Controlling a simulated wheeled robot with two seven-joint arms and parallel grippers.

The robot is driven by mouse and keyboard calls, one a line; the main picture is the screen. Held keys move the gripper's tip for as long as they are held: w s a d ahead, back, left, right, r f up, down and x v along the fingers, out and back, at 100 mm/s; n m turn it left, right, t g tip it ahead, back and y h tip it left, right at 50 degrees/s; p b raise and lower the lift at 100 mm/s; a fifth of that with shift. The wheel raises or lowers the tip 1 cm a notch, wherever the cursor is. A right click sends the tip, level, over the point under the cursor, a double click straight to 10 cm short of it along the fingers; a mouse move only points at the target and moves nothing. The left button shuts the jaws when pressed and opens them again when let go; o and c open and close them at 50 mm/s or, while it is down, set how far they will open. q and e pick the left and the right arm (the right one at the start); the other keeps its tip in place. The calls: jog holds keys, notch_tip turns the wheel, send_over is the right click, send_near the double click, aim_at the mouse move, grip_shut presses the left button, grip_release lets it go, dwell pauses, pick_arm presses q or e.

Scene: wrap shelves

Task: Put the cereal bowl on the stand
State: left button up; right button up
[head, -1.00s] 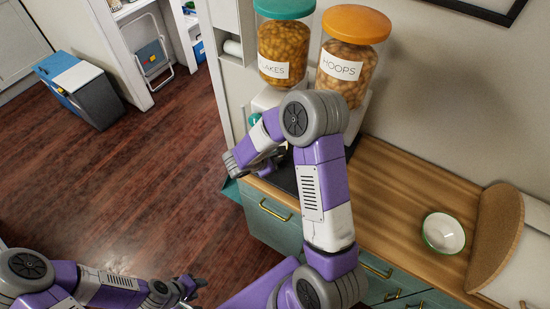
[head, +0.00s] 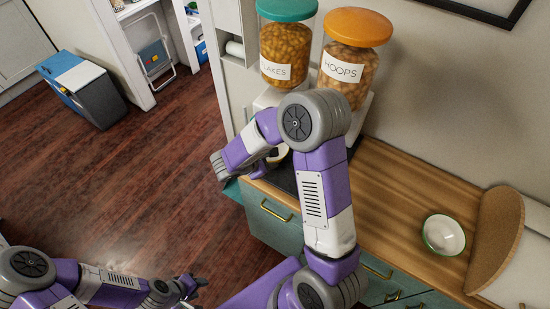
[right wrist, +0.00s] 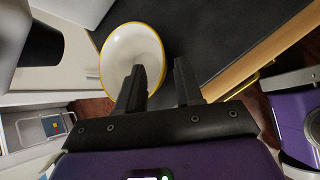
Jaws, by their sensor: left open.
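A white bowl with a yellow rim (right wrist: 132,60) shows in the right wrist view, by the edge of a dark mat or tray. A small part of it shows in the head view (head: 278,154), mostly hidden by my right arm. My right gripper (right wrist: 158,75) is open. One finger overlaps the inside of the bowl in the picture and the other is outside the rim, with a gap showing. Contact is unclear. The white dispenser stand (head: 268,99) carries the jars. My left gripper (head: 192,284) is open and empty over the floor.
Jars of flakes (head: 286,52) and hoops (head: 347,68) stand at the back of the counter. A white bowl with a green rim (head: 443,235) rests on the wooden counter (head: 400,195), near a brown curved board (head: 497,240). The middle counter is clear.

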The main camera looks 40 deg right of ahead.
jog(key=v, duration=0.6)
jog(key=s+a+f+m+y, duration=0.4)
jog(key=s+a+f+m, duration=0.1)
jog(key=f, duration=0.3)
jog(key=s+a+f+m+g+y, duration=0.1)
jog(key=s+a+f+m+y, duration=0.3)
jog(key=f+m, duration=0.3)
jog(key=s+a+f+m+y, duration=0.5)
jog(key=s+a+f+m, duration=0.1)
jog(key=f, duration=0.3)
